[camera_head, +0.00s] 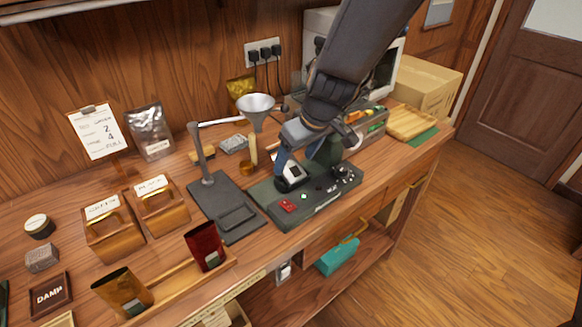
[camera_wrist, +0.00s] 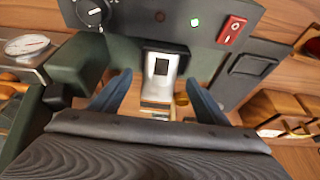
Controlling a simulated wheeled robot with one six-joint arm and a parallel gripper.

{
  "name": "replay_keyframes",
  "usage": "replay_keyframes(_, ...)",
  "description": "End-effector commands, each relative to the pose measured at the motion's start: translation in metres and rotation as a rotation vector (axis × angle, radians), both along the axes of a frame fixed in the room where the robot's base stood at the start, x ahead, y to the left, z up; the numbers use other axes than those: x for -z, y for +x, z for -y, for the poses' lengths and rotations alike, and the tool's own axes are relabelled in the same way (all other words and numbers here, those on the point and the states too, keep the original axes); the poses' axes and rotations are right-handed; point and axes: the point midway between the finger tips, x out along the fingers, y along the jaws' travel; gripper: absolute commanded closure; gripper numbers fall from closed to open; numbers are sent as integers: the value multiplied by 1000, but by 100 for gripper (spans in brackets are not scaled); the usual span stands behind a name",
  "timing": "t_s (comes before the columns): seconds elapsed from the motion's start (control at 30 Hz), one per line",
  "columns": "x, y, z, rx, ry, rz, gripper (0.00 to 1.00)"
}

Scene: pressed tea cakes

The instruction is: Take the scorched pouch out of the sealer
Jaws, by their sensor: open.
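The dark green sealer (camera_head: 325,203) stands near the bench's front edge, with a red switch, a small green light and a black knob on its panel. The panel also shows at the top of the wrist view (camera_wrist: 210,14). A silver-grey piece with a dark patch and dark edge, apparently the scorched pouch (camera_wrist: 161,66), stands at the panel's edge; it also shows in the head view (camera_head: 294,172). My gripper (camera_wrist: 159,80) is open, with a blue-grey finger on either side of it. Contact with the fingers cannot be told.
A green block (camera_wrist: 77,62) of the sealer rises close beside one finger. A dark stand (camera_head: 222,205) with a funnel (camera_head: 256,103) is at left. A tray (camera_head: 180,287) holds a red pouch (camera_head: 204,246) and a brown pouch (camera_head: 122,290). A scale sits behind the sealer.

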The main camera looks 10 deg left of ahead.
Motion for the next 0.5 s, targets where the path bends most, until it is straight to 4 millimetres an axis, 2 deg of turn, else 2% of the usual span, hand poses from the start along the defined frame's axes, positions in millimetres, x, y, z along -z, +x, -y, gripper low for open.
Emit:
replay_keyframes(0.17, -2, 17, -22, -3, -2, -1, 31)
replay_keyframes(0.3, 18, 22, -27, -2, -2, -4, 31)
replay_keyframes(0.5, 27, 25, -30, -1, -2, 0, 31)
